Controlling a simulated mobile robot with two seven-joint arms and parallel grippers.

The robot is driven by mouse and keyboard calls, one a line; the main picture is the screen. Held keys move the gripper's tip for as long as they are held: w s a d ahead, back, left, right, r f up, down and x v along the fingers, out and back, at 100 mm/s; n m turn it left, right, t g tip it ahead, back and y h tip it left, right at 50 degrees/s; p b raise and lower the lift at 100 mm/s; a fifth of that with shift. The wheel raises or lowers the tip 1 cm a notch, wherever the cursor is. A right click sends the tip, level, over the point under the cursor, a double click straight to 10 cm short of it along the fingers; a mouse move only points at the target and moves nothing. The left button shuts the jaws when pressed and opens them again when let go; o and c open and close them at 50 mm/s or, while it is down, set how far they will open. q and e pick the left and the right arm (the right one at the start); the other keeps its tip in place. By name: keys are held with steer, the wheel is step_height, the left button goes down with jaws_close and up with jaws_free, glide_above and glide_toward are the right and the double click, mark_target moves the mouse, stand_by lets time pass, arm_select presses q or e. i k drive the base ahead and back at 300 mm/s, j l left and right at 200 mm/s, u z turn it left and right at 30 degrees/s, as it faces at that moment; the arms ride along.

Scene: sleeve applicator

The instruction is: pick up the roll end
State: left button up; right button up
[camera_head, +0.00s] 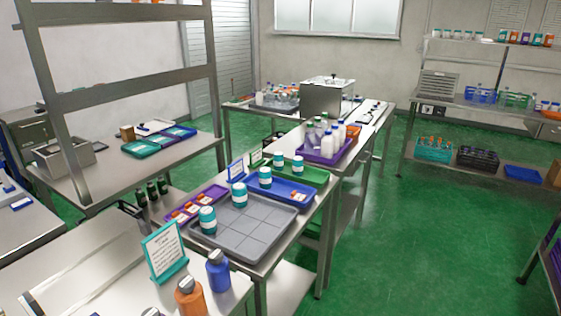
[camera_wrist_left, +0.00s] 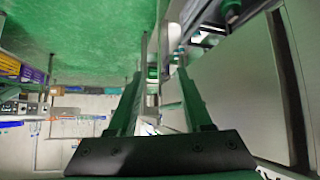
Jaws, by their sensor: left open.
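I cannot make out a roll or its end in either view. My left gripper (camera_wrist_left: 160,78) shows in the left wrist view with its two fingers apart. No object shows clearly held between the fingers; only background from farther off shows there. A large pale panel (camera_wrist_left: 235,95) lies to the right of the fingers in that view. Neither of my grippers shows in the head view, and my right gripper is in neither view.
In the head view, a grey tray (camera_head: 245,228) and a blue tray (camera_head: 283,190) with teal-and-white jars stand on a steel table. A teal-framed sign (camera_head: 165,252) and a blue bottle (camera_head: 218,272) stand nearer. Green floor (camera_head: 430,230) is open at right.

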mark_target(278, 156)
steer(key=i+l, duration=3)
steer(key=i+u, duration=0.1)
steer(key=u, duration=0.3)
steer(key=l+u, duration=0.1)
steer(key=u, duration=0.3)
steer(key=i+l+u, duration=0.1)
steer(key=u, duration=0.3)
